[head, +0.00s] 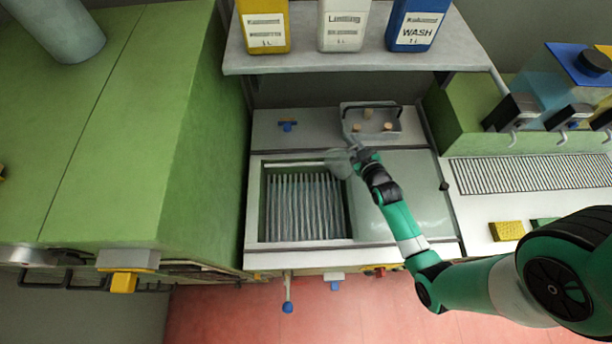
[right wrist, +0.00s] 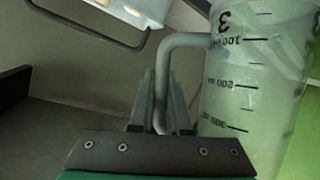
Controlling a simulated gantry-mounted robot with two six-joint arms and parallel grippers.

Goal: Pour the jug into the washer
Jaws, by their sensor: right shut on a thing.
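The clear jug (head: 340,163) is at the upper right corner of the washer's opening in the head view. It looks tilted there. My right gripper (head: 360,157) is shut on its handle. In the right wrist view the fingers (right wrist: 163,105) close around the grey handle, and the jug (right wrist: 250,85) shows black volume marks. Whether liquid is inside I cannot tell. The washer (head: 253,215) has an open well with ribbed slats on its left and a flat cover on its right. My left gripper is not in view.
A wire-handled basket (head: 350,128) with cork stoppers stands behind the washer. A shelf (head: 300,62) with yellow, white and blue bottles overhangs the back. A green cabinet (head: 190,130) stands left; a drain grate (head: 520,172) and a yellow sponge (head: 506,231) lie right.

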